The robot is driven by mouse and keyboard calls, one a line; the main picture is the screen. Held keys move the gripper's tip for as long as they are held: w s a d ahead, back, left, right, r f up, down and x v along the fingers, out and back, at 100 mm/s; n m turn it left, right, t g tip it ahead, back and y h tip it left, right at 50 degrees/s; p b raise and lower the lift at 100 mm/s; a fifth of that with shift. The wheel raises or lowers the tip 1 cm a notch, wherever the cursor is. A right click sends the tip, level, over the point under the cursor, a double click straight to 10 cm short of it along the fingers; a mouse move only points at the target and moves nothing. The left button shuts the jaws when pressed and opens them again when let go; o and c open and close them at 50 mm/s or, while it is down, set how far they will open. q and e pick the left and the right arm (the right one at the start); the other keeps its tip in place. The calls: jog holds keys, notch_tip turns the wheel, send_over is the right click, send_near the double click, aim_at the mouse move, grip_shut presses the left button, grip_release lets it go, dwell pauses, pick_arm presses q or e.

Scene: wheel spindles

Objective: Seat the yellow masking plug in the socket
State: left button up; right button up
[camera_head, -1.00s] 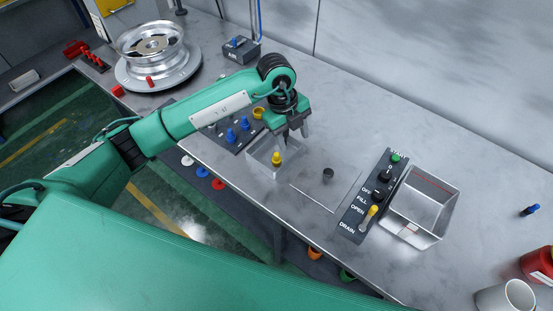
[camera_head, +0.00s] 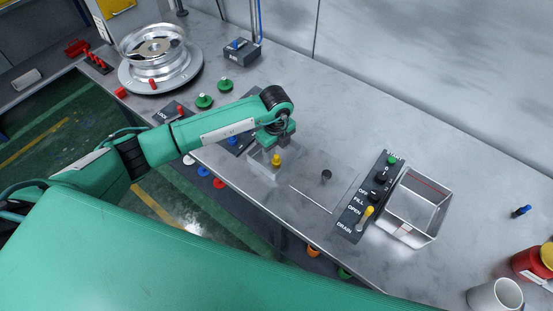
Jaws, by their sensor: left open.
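The small yellow plug (camera_head: 276,160) stands upright in a shallow clear-walled tray (camera_head: 262,173) on the bench. My left gripper (camera_head: 277,146) is just behind and above the plug, open and apparently empty. Its fingers are small and partly hidden by its green body, so I cannot tell if they touch the plug. My right gripper is out of view.
A control panel (camera_head: 366,198) with knobs and a yellow-tipped lever stands beside an open metal bin (camera_head: 414,207). A wheel rim (camera_head: 155,50) is at the back left. A mug (camera_head: 494,295) and red can (camera_head: 531,264) are at the right. Bare bench lies behind the panel.

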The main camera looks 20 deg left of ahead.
aim_at(276, 156)
pick_arm(q)
notch_tip(276, 156, down, 3)
jog(key=shift+d+f+p, duration=0.1)
jog(key=shift+p, duration=0.75)
jog(key=shift+f, duration=0.45)
jog(key=c, duration=1)
